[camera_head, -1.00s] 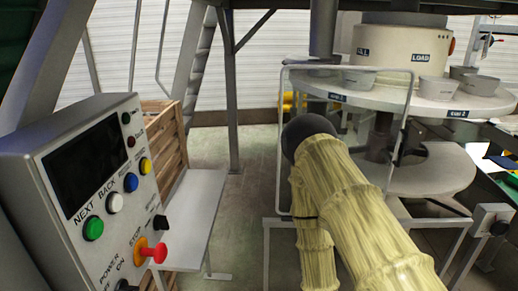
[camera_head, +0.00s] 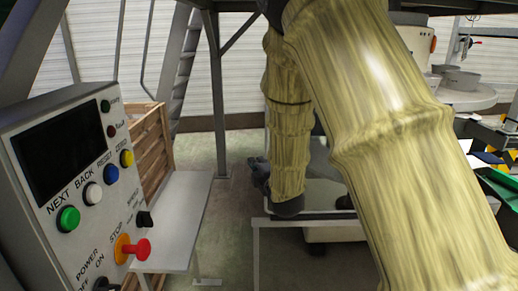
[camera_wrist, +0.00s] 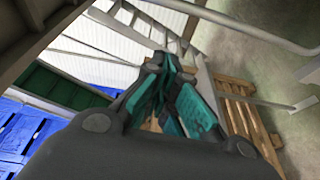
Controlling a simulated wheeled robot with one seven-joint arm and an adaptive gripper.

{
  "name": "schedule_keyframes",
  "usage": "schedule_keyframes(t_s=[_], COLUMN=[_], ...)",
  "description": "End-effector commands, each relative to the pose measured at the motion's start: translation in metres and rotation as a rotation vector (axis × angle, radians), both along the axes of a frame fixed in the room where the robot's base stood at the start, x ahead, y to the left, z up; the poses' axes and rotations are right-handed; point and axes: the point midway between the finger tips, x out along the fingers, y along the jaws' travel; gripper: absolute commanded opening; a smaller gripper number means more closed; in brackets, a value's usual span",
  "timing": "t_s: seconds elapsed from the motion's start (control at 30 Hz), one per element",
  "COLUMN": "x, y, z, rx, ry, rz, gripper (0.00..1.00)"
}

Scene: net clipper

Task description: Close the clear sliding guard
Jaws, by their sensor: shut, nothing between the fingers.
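The clear guard is hidden behind my raised arm in the head view; I cannot make out its frame or how far it is slid. Part of the machine's round table (camera_head: 468,98) with cups shows to the right of my arm. My gripper (camera_head: 259,175) hangs low at the left side of my wrist, above the floor and the machine's lower frame. In the wrist view its teal-padded fingers (camera_wrist: 168,70) are together and empty. A grey tube (camera_wrist: 255,32) crosses the upper right of that view; I cannot tell whether it belongs to the guard.
A control panel (camera_head: 75,185) with coloured buttons stands at the left, beside a grey side shelf (camera_head: 180,220) and a wooden crate (camera_head: 150,145). The machine's lower frame bar (camera_head: 300,219) runs below my gripper. Floor is clear between shelf and machine.

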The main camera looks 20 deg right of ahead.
Motion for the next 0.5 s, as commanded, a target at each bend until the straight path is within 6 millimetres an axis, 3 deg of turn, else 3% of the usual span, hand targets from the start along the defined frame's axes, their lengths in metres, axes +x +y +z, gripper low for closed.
schedule_keyframes(t_s=[0.13,0.27,0.5], x=[0.006,0.016,0.052], y=[0.001,0.002,0.003], z=[0.021,0.024,0.024], rx=[-0.043,-0.047,-0.044], ry=[-0.044,-0.049,-0.048], rz=[0.007,0.008,0.007], gripper=[0.0,0.0,0.0])
